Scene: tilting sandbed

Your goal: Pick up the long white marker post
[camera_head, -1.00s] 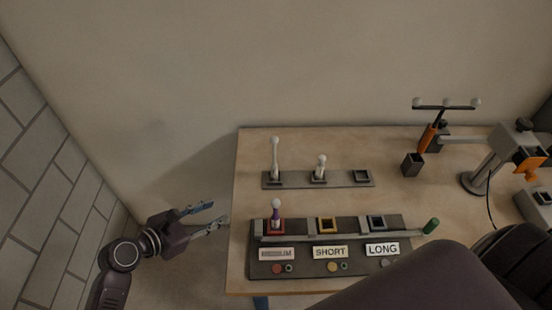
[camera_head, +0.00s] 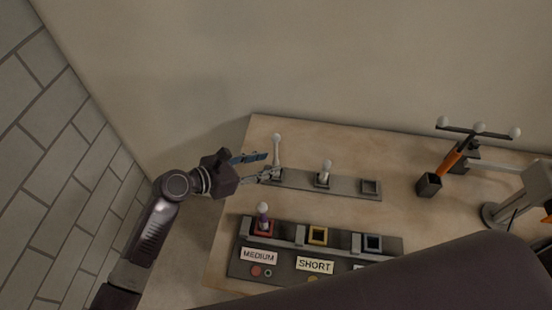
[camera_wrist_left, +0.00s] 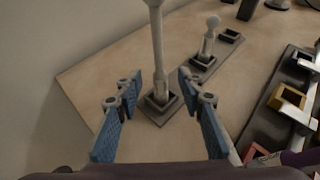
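The long white marker post (camera_head: 276,152) with a round white top stands upright in the left socket of a grey rack at the back left of the table. In the left wrist view the post (camera_wrist_left: 158,50) rises from its dark square socket, between and beyond the fingertips. My left gripper (camera_head: 268,166) is open beside the post, coming from the left. In the left wrist view its blue-padded fingers (camera_wrist_left: 158,88) are spread and empty. A short white post (camera_head: 325,174) stands in the middle socket. My right gripper is not in view.
The grey rack's right socket (camera_head: 370,187) is empty.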

